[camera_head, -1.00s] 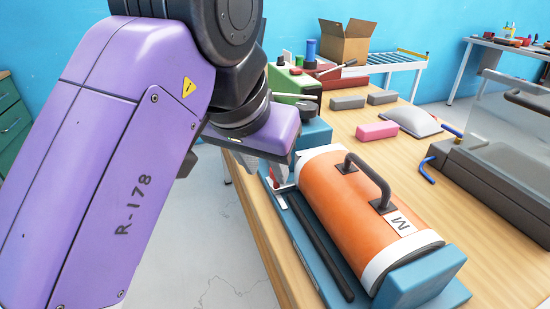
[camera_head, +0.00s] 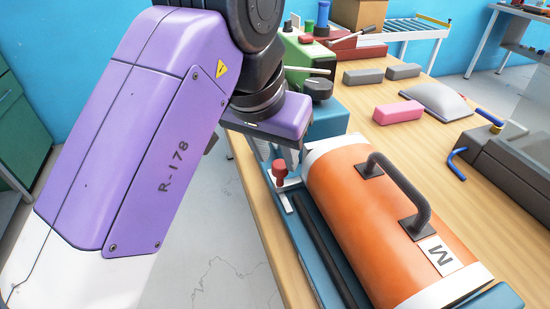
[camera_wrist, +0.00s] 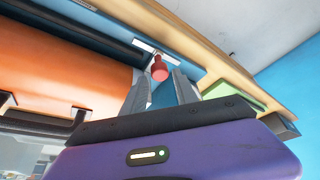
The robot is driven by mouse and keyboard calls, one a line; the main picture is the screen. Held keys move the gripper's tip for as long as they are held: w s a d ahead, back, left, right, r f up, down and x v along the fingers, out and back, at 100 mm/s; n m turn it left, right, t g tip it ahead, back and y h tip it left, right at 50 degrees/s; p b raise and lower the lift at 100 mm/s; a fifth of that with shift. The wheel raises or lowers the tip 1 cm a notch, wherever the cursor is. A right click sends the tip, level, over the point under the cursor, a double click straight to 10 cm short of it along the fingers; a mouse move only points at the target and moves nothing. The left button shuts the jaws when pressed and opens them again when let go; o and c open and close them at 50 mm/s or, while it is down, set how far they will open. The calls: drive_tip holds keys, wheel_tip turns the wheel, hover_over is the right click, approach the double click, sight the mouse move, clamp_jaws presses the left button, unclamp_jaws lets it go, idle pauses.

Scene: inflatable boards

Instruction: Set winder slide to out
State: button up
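The winder is a blue base (camera_head: 270,172) holding an orange roll (camera_head: 350,200) with white end bands, a dark handle and an "M" label. A dark rail (camera_head: 325,245) runs along its left side. The slide, a white cross-piece (camera_head: 285,188) with a red knob (camera_head: 281,170), sits near the rail's far end. The knob also shows in the wrist view (camera_wrist: 159,70). My gripper (camera_wrist: 160,75) is open, with its grey fingertips apart on either side of the knob in that picture. Contact cannot be told. In the head view the fingers (camera_head: 287,157) are partly hidden under the purple wrist.
Beyond the winder stand a green machine (camera_head: 304,55) and a dark round knob (camera_head: 318,88). A pink block (camera_head: 398,112), grey blocks (camera_head: 363,76) and a grey pad (camera_head: 437,98) lie on the wooden table. A dark grey box (camera_head: 505,165) stands at right.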

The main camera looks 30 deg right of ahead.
drive_tip(key=shift+x, duration=1.35)
clamp_jaws()
idle(0.4)
